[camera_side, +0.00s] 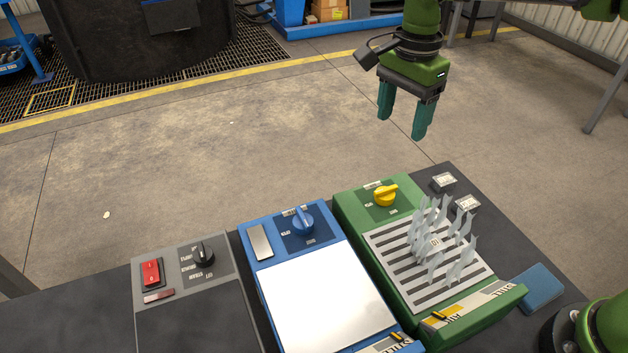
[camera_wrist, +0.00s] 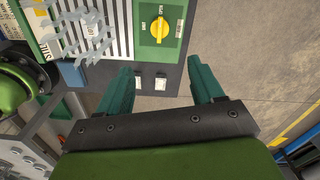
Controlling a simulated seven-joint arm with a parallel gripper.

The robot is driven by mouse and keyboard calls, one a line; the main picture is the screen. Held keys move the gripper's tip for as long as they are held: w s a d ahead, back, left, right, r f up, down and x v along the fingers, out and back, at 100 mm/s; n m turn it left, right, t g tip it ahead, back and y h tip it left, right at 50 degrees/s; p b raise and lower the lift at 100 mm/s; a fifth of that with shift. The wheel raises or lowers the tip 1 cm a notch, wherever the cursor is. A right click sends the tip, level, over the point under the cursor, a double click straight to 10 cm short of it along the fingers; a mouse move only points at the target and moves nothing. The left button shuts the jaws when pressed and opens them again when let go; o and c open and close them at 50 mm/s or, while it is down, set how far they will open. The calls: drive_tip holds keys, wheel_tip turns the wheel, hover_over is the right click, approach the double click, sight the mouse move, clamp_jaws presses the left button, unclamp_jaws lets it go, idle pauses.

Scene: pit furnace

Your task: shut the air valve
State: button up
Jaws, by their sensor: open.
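The green unit (camera_side: 352,220) has a yellow knob (camera_side: 385,196) on its back panel. Pale ribbons (camera_side: 437,240) stand up from its slotted grille (camera_side: 400,275). The yellow knob also shows in the wrist view (camera_wrist: 160,28), its ridge running up and down the picture, with small labels beside it that are hard to read. My gripper (camera_side: 403,118) is open and empty, high above and behind the green unit, pointing down and clear of the knob. In the wrist view its fingertips (camera_wrist: 163,78) are apart, with the knob beyond them.
A blue unit (camera_side: 253,228) with a blue knob (camera_side: 302,222) and white top stands left of the green one. A grey unit (camera_side: 222,242) has a red switch (camera_side: 150,272) and black dial (camera_side: 204,254). Two small labelled blocks (camera_side: 443,182) sit right of the green unit.

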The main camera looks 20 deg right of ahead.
sight(388, 188)
wheel_tip(388, 188, down, 17)
idle(0.5)
drive_tip(key=c, duration=1.1)
drive_tip(key=shift+o, duration=0.2)
